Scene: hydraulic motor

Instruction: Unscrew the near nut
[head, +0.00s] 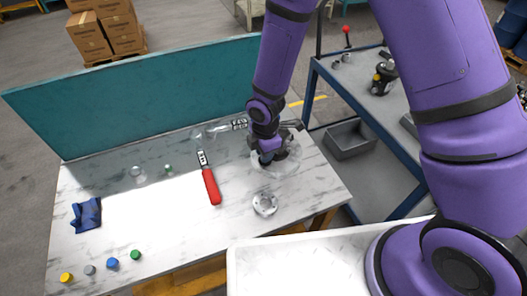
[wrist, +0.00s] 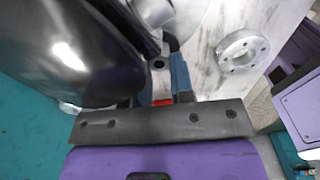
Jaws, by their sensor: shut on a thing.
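A dark and grey motor assembly (head: 283,152) sits on the bench under my arm, partly hidden by it. My gripper (head: 266,156) is down at the assembly, on its near side. In the wrist view my gripper (wrist: 162,75) is shut on a small part that looks like the near nut, mostly hidden between the fingers. One finger shows blue, and a bit of red shows near the finger base. A large glossy dark rounded body (wrist: 75,45) fills the left of that view. A silver cylindrical part (wrist: 152,10) shows at the top.
A grey flange ring (head: 265,204) lies on the marble bench (head: 180,240); it also shows in the wrist view (wrist: 243,50). A teal panel (head: 140,105) borders the back.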

